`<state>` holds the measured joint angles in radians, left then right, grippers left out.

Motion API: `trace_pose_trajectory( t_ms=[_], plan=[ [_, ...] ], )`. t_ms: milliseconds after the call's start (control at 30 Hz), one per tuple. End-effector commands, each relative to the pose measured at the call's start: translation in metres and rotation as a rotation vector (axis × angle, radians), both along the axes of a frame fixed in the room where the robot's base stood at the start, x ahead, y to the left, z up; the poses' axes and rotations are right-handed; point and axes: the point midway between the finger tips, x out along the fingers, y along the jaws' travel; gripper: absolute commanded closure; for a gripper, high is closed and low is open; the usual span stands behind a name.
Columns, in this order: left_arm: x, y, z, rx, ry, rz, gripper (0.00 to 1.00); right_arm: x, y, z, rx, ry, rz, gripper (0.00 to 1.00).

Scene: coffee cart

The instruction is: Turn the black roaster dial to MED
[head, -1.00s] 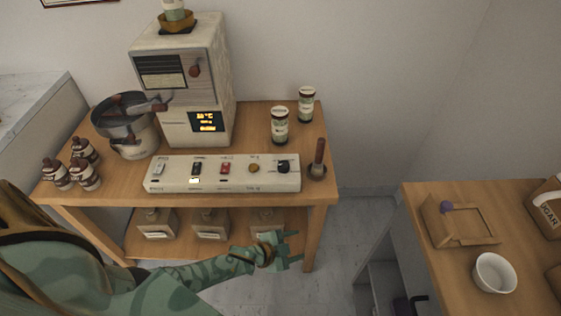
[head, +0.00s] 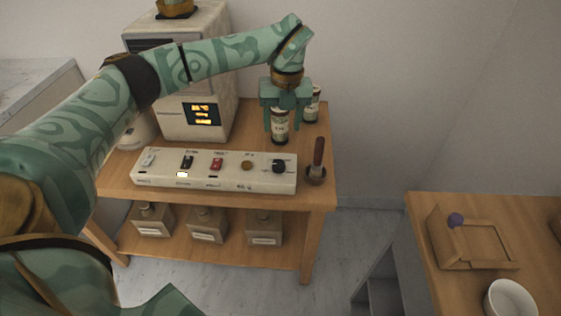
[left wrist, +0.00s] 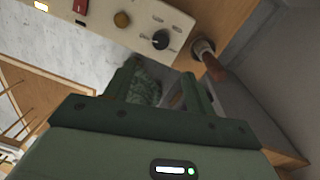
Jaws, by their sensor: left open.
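The black roaster dial (head: 279,166) is a round knob at the right end of the pale control panel (head: 205,182). It also shows in the left wrist view (left wrist: 161,39), with a light pointer mark on it; the lettering around it is too small to read. My left gripper (head: 280,135) is open, fingers pointing down, above and behind the dial in the head view, apart from it. In the left wrist view the two fingers (left wrist: 160,80) are apart with nothing between them touching. My right gripper is not in view.
A wooden-handled tool (head: 317,160) stands in a holder right of the panel. Cans (head: 279,126) stand behind it, partly hidden by my gripper. The roaster (head: 190,120) stands at the back left. A second table (head: 420,205) with a white bowl (head: 510,299) is at right.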

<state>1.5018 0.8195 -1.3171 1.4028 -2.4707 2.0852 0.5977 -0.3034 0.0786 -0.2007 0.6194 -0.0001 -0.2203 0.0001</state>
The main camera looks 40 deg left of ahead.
Motion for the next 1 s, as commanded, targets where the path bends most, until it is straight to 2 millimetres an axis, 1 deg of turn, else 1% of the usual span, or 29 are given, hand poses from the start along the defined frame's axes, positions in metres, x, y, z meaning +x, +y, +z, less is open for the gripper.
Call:
trace_pose_trajectory(
  t_ms=[33, 200, 300, 433, 500, 600, 933, 967, 1000],
  plan=[
    [-0.001, 0.001, -0.021, 0.000, 0.008, -0.001, 0.45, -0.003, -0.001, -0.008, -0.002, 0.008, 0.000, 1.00],
    [-0.003, 0.002, -0.067, -0.002, 0.009, -0.002, 0.45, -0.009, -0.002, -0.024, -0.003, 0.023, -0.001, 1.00],
    [-0.004, 0.003, -0.091, -0.002, 0.008, -0.003, 0.45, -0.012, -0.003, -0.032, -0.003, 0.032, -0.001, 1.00],
    [-0.005, 0.005, -0.114, -0.003, 0.006, -0.003, 0.45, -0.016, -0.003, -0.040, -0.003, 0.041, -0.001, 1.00],
    [-0.005, 0.005, -0.122, -0.003, 0.005, -0.003, 0.45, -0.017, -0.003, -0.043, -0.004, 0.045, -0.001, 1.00],
    [-0.006, 0.005, -0.130, -0.003, 0.003, -0.003, 0.45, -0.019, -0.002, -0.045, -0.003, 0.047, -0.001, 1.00],
    [-0.006, 0.006, -0.132, -0.002, 0.000, -0.004, 0.45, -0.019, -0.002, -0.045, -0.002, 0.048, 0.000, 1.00],
    [-0.006, 0.006, -0.132, -0.002, 0.000, -0.004, 0.48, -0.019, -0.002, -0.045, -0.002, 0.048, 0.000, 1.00],
    [-0.006, 0.006, -0.132, -0.003, 0.000, -0.004, 0.59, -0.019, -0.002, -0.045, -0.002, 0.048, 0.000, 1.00]
  ],
)
